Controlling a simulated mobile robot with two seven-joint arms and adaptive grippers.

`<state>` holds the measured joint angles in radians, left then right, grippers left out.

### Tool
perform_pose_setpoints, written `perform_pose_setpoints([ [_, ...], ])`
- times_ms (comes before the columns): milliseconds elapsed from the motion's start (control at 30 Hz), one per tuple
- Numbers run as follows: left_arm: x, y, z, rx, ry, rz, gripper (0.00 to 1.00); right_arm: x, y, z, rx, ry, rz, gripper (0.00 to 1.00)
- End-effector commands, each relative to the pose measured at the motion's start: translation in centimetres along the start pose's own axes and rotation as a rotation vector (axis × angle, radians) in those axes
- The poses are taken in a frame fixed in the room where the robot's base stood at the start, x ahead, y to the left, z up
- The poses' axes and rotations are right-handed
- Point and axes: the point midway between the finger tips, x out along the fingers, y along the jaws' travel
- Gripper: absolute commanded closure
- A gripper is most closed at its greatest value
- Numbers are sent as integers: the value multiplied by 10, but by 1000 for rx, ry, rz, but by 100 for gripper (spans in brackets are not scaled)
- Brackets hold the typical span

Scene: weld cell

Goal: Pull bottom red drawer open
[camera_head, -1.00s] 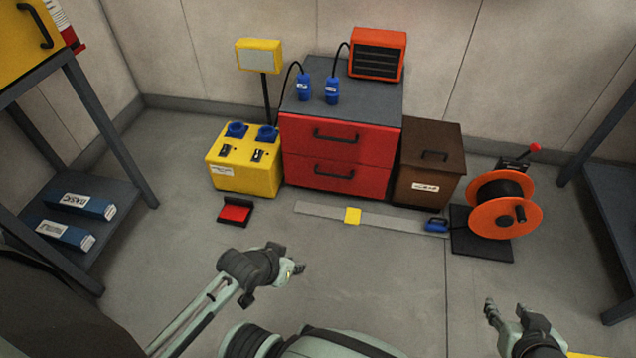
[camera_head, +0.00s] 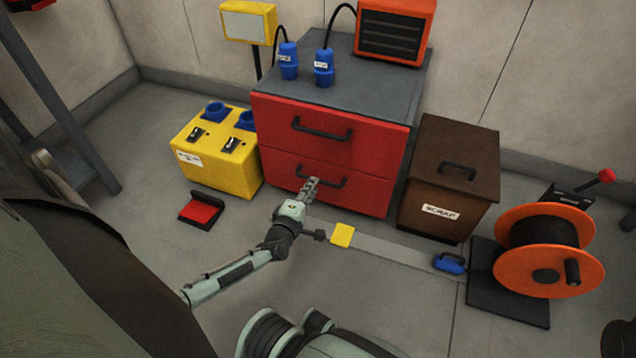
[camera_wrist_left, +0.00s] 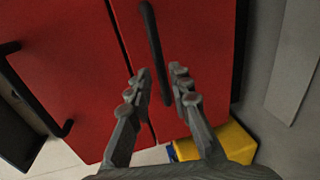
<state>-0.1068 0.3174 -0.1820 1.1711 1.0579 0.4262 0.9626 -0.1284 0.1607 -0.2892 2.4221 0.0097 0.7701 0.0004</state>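The red cabinet has two drawers, and both fronts look flush and shut. The bottom red drawer (camera_head: 362,193) has a dark bar handle (camera_head: 333,184), seen upright in the left wrist view (camera_wrist_left: 155,50). My left gripper (camera_head: 310,186) is at the left part of this handle. In the left wrist view its two fingers (camera_wrist_left: 162,80) are apart, one on each side of the bar near its end, with gaps visible. The top drawer (camera_head: 318,119) has its own handle (camera_head: 322,131). My right gripper cannot be made out in these views.
A yellow socket box (camera_head: 215,158) stands left of the cabinet, and a brown box (camera_head: 447,190) stands right. On the floor in front lie a red-and-black item (camera_head: 202,211), a grey strip (camera_head: 385,248) with a yellow block (camera_head: 342,235), and an orange cable reel (camera_head: 545,250).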

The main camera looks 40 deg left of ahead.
Motion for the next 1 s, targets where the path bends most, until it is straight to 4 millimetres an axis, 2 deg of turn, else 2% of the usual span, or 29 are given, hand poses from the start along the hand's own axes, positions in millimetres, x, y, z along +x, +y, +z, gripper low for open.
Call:
perform_pose_setpoints([
  [100, 21, -2, 0, 2, -1, 1, 80, -2, -2, 1, -6, 13, -18, 60],
  [300, 40, -2, 1, 2, -2, -1, 80, 1, -3, 1, -12, 26, -38, 60],
  [600, 44, 0, 1, 3, -2, -1, 80, 2, -3, 2, -13, 24, -42, 60],
  [633, 44, 0, 1, 3, -2, -1, 81, 2, -3, 2, -13, 24, -42, 60],
  [800, 43, 0, 1, 3, -2, -1, 100, 2, -3, 2, -14, 25, -42, 60],
  [1000, 43, 0, 1, 3, -3, -1, 100, 2, -3, 2, -14, 25, -42, 60],
])
